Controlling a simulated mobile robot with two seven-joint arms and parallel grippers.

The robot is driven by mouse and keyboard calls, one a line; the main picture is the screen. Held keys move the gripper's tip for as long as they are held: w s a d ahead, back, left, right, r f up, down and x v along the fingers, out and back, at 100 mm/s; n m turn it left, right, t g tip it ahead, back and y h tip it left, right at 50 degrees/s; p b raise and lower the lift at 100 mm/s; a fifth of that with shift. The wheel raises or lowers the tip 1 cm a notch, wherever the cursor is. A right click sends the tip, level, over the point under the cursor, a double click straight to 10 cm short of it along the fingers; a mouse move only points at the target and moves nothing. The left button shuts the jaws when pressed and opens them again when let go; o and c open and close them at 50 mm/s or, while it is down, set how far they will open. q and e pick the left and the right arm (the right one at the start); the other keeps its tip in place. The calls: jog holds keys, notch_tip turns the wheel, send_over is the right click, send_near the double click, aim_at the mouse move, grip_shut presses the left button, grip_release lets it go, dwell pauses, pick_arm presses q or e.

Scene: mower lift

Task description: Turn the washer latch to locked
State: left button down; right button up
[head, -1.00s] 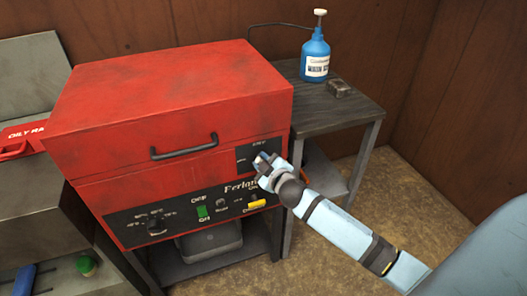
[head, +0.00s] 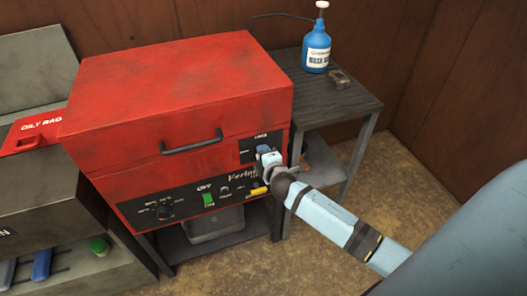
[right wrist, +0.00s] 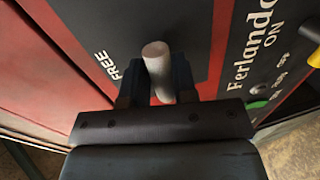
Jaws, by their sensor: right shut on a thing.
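The red parts washer (head: 180,92) stands with its lid down and its front facing me. Its washer latch shows in the right wrist view as a short grey cylindrical handle (right wrist: 157,62) on a dark panel, with the word FREE beside it. My right gripper (head: 267,156) is at the dark latch panel (head: 246,152), on the right of the washer's front. In the right wrist view its two dark fingers (right wrist: 158,80) are on either side of the handle, shut on it. My left gripper is not in view.
A black lid handle (head: 191,143) sticks out left of the latch. Below are a green switch (head: 208,199), a knob (head: 164,211) and a yellow control (head: 258,191). A side table (head: 335,105) with a blue pump bottle (head: 316,50) stands close on the right.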

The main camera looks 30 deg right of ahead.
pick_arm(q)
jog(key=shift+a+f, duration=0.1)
pick_arm(e)
jog(key=shift+a+f+n, duration=0.1)
jog(key=shift+f+n, duration=0.05)
jog(key=shift+n, duration=0.15)
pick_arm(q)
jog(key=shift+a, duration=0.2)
pick_arm(e)
jog(key=shift+s, duration=0.1)
jog(key=o, duration=0.9)
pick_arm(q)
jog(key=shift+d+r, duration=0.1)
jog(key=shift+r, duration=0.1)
pick_arm(e)
jog(key=shift+s, duration=0.25)
jog(key=v, duration=1.3)
jog(key=shift+a, duration=0.15)
